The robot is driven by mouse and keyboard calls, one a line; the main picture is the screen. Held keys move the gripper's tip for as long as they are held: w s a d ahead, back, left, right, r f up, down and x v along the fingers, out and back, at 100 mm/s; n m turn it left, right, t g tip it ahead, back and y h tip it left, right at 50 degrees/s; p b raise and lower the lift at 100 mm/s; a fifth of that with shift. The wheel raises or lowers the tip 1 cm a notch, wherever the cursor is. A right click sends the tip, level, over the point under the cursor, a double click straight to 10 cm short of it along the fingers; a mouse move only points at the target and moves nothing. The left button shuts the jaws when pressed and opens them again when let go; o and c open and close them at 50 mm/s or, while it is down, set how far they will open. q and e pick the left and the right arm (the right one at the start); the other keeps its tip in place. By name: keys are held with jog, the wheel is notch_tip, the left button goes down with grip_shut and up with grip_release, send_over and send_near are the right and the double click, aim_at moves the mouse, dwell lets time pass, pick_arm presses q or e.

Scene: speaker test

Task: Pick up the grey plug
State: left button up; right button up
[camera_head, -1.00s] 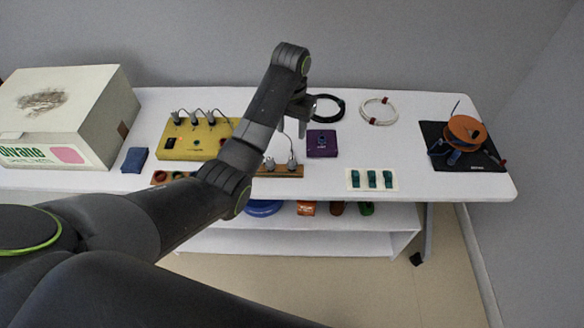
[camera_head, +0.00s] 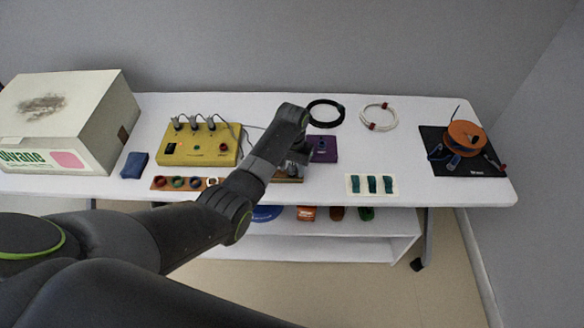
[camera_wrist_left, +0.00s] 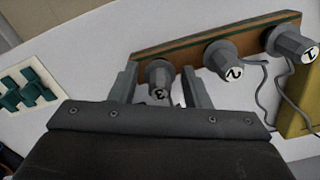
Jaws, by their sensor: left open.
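In the left wrist view, several grey ribbed plugs with white numbered faces sit along a brown wooden strip (camera_wrist_left: 205,42). Plug 3 (camera_wrist_left: 159,84) is nearest, plug 2 (camera_wrist_left: 222,60) is in the middle and plug 1 (camera_wrist_left: 288,46) is at the right. Grey cables run from them. My left gripper (camera_wrist_left: 160,68) is open, with one finger on each side of plug 3; I cannot tell if they touch it. In the head view my left gripper (camera_head: 297,160) is over the strip and hides most of these plugs. My right gripper is not in view.
A yellow box (camera_head: 190,160) with grey plugs on top stands left. A purple box (camera_head: 324,155) is close behind the gripper. A white card with teal pieces (camera_head: 372,185) lies right. Cable coils lie at the back; an orange spool (camera_head: 464,133) stands far right.

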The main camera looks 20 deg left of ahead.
aim_at(292, 164)
pick_arm(q)
jog(key=shift+f, duration=0.25)
jog(key=c, duration=0.8)
jog(key=shift+r, duration=0.1)
notch_tip(292, 164, up, 10)
jog(key=shift+f, duration=0.1)
notch_tip(292, 164, up, 4)
jog(key=p, duration=0.5)
dwell(0.3)
dwell(0.4)
